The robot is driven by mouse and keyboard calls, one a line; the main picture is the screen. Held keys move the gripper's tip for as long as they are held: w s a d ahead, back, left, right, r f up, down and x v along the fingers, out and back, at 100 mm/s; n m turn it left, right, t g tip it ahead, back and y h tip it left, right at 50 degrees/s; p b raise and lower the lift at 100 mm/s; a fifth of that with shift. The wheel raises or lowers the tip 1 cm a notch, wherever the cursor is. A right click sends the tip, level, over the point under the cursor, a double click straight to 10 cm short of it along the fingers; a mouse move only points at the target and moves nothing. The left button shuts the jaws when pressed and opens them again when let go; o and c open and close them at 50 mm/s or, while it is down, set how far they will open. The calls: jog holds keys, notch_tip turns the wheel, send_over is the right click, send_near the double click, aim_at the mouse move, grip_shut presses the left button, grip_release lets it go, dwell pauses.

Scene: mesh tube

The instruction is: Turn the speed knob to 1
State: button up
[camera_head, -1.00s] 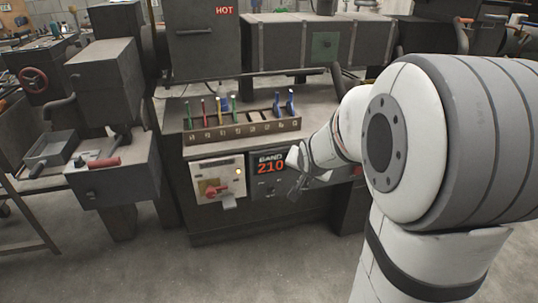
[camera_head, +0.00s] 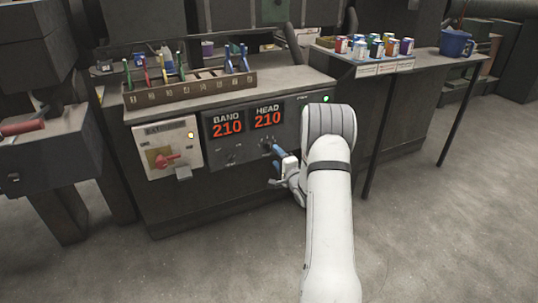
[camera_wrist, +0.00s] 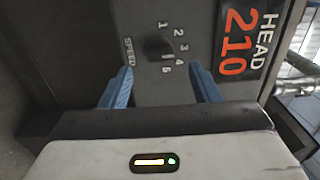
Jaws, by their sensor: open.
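The dark round speed knob (camera_wrist: 155,45) is on the grey panel in the wrist view, beside the word SPEED. Digits starting with 1 curve around it. The fingertips appear short of the knob. In the head view my gripper (camera_head: 276,164) is at the panel's lower right, under the HEAD display (camera_head: 267,117).
The BAND display (camera_head: 228,124) is on the same panel. A cream box with a red switch (camera_head: 164,160) is to the left. A tool rack (camera_head: 195,88) stands on the bench top. A side table (camera_head: 360,62) with cans is at right. Floor in front is clear.

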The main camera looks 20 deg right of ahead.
aim_at(269, 149)
jog(key=w+b, duration=0.1)
jog(key=w, duration=0.5)
jog(key=shift+w+a, duration=0.1)
jog(key=shift+w, duration=0.1)
jog(key=c, duration=0.9)
jog(key=shift+a, duration=0.2)
jog(key=shift+c, duration=0.4)
jog(key=shift+d, duration=0.1)
